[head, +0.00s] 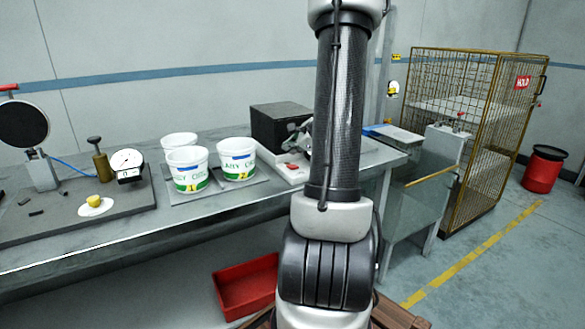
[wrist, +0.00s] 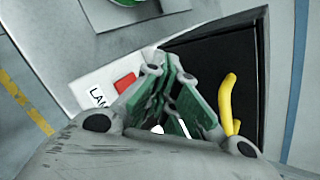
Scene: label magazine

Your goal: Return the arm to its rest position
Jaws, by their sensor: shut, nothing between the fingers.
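My arm (head: 338,110) stands upright through the middle of the head view and hides part of the bench behind it. My gripper (wrist: 168,80) shows in the wrist view with its green-padded fingers shut and nothing held. It is above the white panel (wrist: 98,92) with a red button (wrist: 125,83) and beside the black box (wrist: 205,50). In the head view the gripper is mostly hidden behind my arm.
White tubs (head: 238,160) stand on the grey bench (head: 110,232), near a gauge (head: 127,165). A black box (head: 278,126) is behind the arm. A red bin (head: 246,286) sits below. A wire cage (head: 470,115) stands right; floor there is partly clear.

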